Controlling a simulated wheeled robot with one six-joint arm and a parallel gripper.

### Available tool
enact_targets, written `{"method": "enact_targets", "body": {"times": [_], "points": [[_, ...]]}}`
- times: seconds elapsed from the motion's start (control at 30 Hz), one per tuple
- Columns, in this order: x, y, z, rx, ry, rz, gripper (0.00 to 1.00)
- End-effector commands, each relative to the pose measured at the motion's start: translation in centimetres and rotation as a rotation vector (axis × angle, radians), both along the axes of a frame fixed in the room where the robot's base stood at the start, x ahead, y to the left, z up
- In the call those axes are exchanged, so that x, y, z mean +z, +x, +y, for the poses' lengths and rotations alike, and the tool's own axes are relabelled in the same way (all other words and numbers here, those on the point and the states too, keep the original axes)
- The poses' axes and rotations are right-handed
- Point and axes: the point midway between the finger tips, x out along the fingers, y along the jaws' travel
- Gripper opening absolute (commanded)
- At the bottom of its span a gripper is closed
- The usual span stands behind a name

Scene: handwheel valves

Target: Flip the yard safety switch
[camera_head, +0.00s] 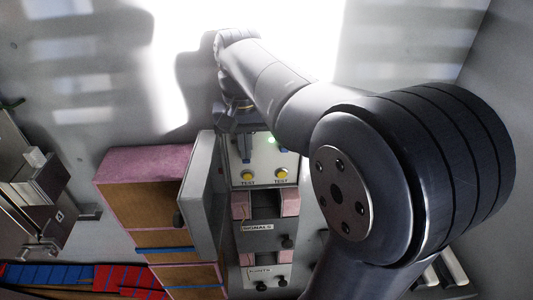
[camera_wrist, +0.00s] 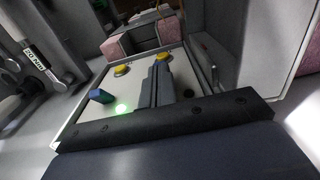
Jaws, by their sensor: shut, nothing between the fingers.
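A pale panel with a raised rim carries two yellow buttons marked TEST; it shows in the head view (camera_head: 262,170) and the wrist view (camera_wrist: 82,112). In the wrist view a blue switch lever (camera_wrist: 101,96) stands tilted on it beside a glowing green lamp (camera_wrist: 122,108). No label naming the yard safety switch is readable. My gripper (camera_wrist: 162,62) is shut and empty over the middle of the panel, to the right of the lever and apart from it in the picture. Whether its tips touch the panel is unclear. The gripper hides part of the panel.
A grey door (camera_head: 202,195) stands open at the panel's left, by a wooden cabinet (camera_head: 145,205) with a pink top. Below the panel are drawers, one labelled SIGNALS (camera_head: 258,228). Grey equipment (camera_head: 35,195) stands at far left. My arm covers the right side of the head view.

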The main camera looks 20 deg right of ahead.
Motion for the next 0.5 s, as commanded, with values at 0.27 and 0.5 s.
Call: {"method": "enact_targets", "body": {"times": [0.27, 0.5], "points": [[2.1, 0.0, 0.0, 0.000, 0.000, 0.000, 0.00], [4.0, 0.0, 0.0, 0.000, 0.000, 0.000, 0.00]]}}
